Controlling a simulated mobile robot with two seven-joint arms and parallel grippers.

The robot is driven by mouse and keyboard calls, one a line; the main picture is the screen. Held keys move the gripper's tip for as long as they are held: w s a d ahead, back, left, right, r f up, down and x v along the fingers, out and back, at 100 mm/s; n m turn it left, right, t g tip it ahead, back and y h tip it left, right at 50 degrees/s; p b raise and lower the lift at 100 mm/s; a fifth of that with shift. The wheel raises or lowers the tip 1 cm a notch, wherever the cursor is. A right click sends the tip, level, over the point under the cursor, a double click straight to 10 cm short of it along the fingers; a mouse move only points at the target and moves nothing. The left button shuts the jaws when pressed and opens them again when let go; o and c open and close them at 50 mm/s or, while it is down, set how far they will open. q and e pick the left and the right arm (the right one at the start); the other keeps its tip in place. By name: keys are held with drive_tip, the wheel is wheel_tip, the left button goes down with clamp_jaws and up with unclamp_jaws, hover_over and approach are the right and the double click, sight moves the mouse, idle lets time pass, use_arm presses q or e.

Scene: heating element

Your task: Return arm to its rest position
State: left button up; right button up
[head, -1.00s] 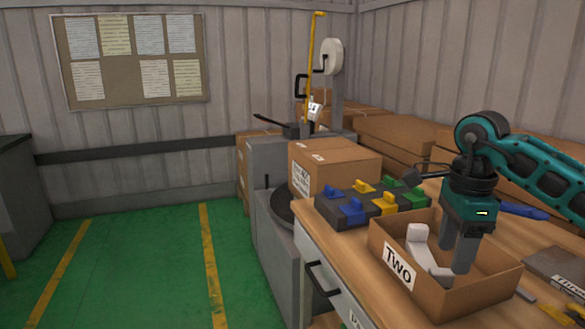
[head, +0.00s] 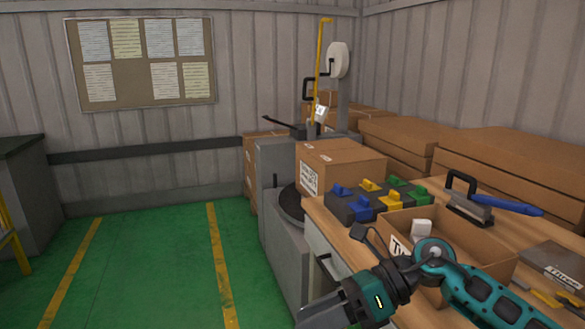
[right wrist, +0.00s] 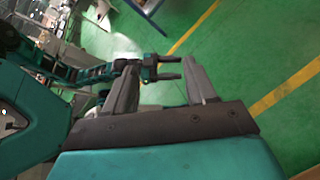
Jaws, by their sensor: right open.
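My right arm (head: 480,295) reaches in from the lower right, folded in front of the bench. Its gripper (head: 325,308) hangs over the bench's front edge, pointing left and down. In the right wrist view the gripper (right wrist: 162,82) has its two grey fingers apart with nothing held between them. Beyond them is my left gripper (right wrist: 172,68), on a teal arm, its dark fingers apart and empty. The left gripper is not in the head view. A cardboard box (head: 455,245) labelled Two stands on the bench, partly hidden by my arm. A white part (head: 421,229) shows inside it.
A tray of blue, yellow and green blocks (head: 352,208) sits behind the box. A grey machine (head: 280,225) stands left of the bench (head: 345,240). The green floor (head: 150,265) is clear.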

drive_tip(key=s+a+r+m+t+y, duration=0.1)
drive_tip(key=a+r+m+t+y, duration=0.15)
drive_tip(key=m+y, duration=0.3)
drive_tip(key=w+d+f+m+t+h+p, duration=0.25)
drive_tip(key=d+m+t+h, duration=0.2)
drive_tip(key=m+t, duration=1.5)
drive_tip(key=s+d+f+m+g+h+p, duration=0.1)
drive_tip(key=s+d+f+m+g+h, duration=0.1)
drive_tip(key=d+f+m+h, duration=0.45)
drive_tip(key=s+d+f+m+g+h, duration=0.25)
drive_tip(key=f+m, duration=0.35)
drive_tip(key=m, duration=0.4)
use_arm(q)
drive_tip(key=shift+s+a+r+y, duration=0.15)
drive_tip(key=shift+s+a+r, duration=0.25)
drive_tip(key=shift+r, duration=0.1)
drive_tip(key=shift+s+a+r+y, duration=0.15)
drive_tip(key=shift+s+a+r, duration=0.2)
drive_tip(key=shift+r, duration=0.15)
use_arm(e)
drive_tip(key=s+d+f+m+g+h, duration=0.3)
drive_tip(key=s+f+m+g, duration=0.1)
drive_tip(key=s+f, duration=0.5)
drive_tip(key=shift+s+d+m, duration=0.15)
drive_tip(key=shift+d+m, duration=0.05)
drive_tip(key=shift+m, duration=0.45)
use_arm(q)
drive_tip(key=shift+d+p, duration=0.1)
drive_tip(key=shift+p, duration=0.2)
